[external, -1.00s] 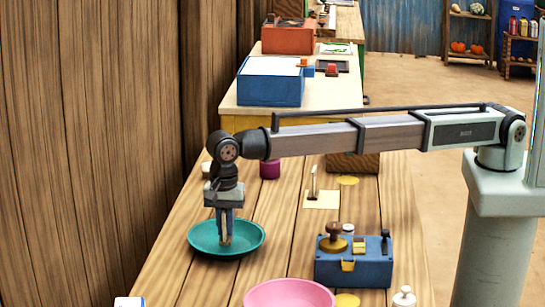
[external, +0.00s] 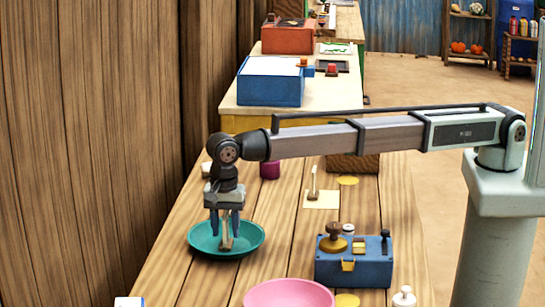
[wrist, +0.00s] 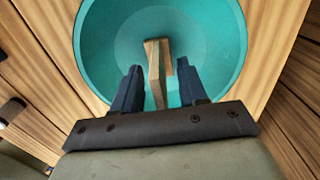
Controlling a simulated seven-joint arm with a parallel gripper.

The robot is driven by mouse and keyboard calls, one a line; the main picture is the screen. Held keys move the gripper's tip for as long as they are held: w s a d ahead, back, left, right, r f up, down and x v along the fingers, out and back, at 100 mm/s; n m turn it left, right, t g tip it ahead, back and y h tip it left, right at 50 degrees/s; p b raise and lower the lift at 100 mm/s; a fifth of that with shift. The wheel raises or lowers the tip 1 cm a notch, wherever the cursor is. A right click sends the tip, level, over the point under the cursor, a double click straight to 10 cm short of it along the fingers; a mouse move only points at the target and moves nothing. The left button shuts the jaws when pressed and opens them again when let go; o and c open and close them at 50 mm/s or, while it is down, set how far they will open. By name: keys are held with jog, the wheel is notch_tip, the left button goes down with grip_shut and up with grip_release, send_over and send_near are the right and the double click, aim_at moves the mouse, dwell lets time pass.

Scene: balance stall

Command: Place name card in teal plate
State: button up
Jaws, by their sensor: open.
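The teal plate (external: 257,246) sits on the wooden table at the left, and it fills the upper part of the wrist view (wrist: 215,30). The name card (external: 226,236) is a tan, wooden-looking piece inside the teal plate; it also shows in the wrist view (wrist: 154,65). My gripper (external: 226,232) is over the plate, pointing down, with its fingers apart on either side of the card. In the wrist view my gripper (wrist: 156,82) shows gaps between its fingers and the card. The card's lower end in that view is partly hidden by the gripper body.
A pink bowl (external: 289,292) stands in front, to the right of the plate. A blue box with a balance-like brass knob (external: 353,268) is at the right. A similar card stands on a cream square (external: 321,200) behind. A wooden wall is close at the left.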

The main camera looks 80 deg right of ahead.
jog(key=shift+r, duration=0.1)
dwell(0.3)
jog(key=shift+r, duration=3.4)
